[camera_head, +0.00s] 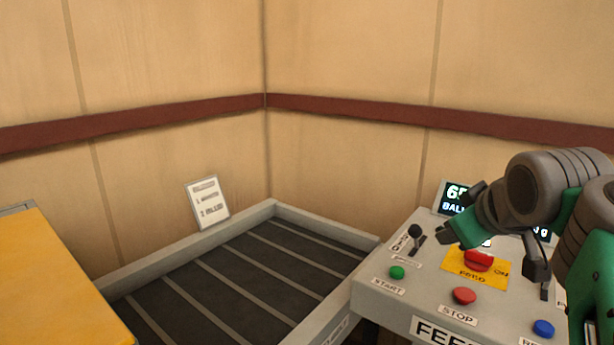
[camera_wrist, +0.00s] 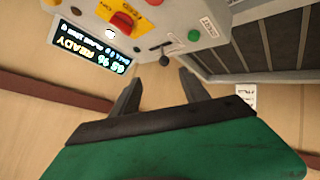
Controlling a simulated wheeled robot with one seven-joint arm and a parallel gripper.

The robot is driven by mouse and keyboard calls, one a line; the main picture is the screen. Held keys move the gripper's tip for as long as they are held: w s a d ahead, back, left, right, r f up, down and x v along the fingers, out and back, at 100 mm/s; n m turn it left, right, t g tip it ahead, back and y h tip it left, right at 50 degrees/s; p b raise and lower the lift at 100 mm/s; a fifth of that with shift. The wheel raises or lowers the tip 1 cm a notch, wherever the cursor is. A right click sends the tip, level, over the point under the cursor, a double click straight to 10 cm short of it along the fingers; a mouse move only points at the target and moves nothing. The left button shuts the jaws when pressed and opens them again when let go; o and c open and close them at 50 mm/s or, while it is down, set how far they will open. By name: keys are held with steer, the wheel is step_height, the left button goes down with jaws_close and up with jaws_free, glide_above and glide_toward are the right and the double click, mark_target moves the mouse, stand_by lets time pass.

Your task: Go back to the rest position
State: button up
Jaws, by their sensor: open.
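My arm reaches in from the right edge of the head view. My gripper (camera_head: 458,214) is over the back part of the feeder control panel (camera_head: 440,310), in front of the display (camera_head: 453,196). In the wrist view my gripper (camera_wrist: 160,78) has its two dark fingers spread, with nothing between them. A black-knobbed lever (camera_head: 415,233) is just left of the gripper in the head view; in the wrist view its knob (camera_wrist: 166,61) shows between and beyond the fingertips. I cannot tell the exact gap, but no grip on it shows. The display in the wrist view (camera_wrist: 92,47) reads READY.
The panel has a green START button (camera_head: 397,272), a red STOP button (camera_head: 464,296), a blue button (camera_head: 543,328) and a red switch (camera_head: 478,260) on a yellow plate. A slatted tray (camera_head: 330,230) lies left, a yellow surface (camera_head: 50,285) far left. Walls close the back.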

steer(key=s+a+f+m+g+p, duration=0.2)
steer(key=s+a+f, duration=0.3)
steer(key=f, duration=0.7)
steer(key=s+a+f+m+g+y+p, duration=0.1)
steer(key=s+a+f+g+p, duration=0.4)
steer(key=f, duration=0.7)
steer(key=shift+s+a+m, duration=0.75)
steer(key=shift+s+m, duration=0.15)
steer(key=shift+s, duration=0.05)
steer(key=shift+c, duration=0.2)
